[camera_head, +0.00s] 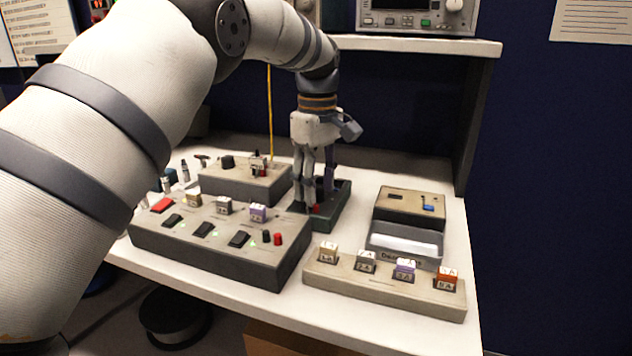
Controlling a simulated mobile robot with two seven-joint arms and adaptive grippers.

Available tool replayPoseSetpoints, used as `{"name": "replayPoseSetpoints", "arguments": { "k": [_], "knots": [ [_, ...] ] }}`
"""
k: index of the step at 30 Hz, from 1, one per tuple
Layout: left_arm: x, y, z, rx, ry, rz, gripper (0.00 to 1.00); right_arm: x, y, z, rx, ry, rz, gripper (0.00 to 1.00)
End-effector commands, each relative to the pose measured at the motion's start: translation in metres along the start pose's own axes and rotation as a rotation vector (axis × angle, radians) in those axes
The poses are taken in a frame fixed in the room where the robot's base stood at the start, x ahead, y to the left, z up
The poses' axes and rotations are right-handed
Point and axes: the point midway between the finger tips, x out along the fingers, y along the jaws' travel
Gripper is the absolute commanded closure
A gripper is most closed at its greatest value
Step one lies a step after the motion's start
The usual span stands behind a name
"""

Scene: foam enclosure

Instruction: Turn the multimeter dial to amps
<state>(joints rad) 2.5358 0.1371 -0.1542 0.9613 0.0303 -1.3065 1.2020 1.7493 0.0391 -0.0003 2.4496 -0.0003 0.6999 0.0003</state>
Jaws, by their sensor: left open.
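A dark grey box (335,207) stands on the bench behind the large switch panel. It looks like the multimeter, but its dial and markings cannot be made out because my gripper covers much of it. My right gripper is not in view.
A large panel (215,250) with switches and plugs stands front left, with a smaller raised box (245,184) behind it. A tray (385,291) of labelled blocks and a sloped box (408,207) stand on the right. An instrument (415,17) sits on the shelf (420,45) above.

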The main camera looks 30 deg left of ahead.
Motion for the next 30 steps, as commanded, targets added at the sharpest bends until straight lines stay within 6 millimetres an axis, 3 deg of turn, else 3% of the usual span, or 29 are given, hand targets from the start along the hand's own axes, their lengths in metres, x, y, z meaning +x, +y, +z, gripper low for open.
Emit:
{"name": "replayPoseSetpoints", "arguments": {
  "k": [7,12,13,23,30],
  "knots": [
    [0.0016,0.0,-0.0001,0.0,0.0,-0.001,0.58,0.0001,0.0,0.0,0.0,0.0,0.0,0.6],
    [0.0013,0.0,-0.0001,0.0,0.0,-0.001,0.97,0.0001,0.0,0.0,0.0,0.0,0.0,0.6],
    [0.0013,0.0,-0.0002,0.0,0.0,-0.001,1.0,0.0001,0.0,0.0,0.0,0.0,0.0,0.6],
    [0.0004,-0.0001,-0.0002,0.031,-0.001,-0.001,1.0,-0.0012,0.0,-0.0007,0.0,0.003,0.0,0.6],
    [-0.0004,-0.0002,-0.0001,0.169,-0.001,0.0,1.0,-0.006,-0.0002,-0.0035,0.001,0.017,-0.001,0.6]
  ]
}}
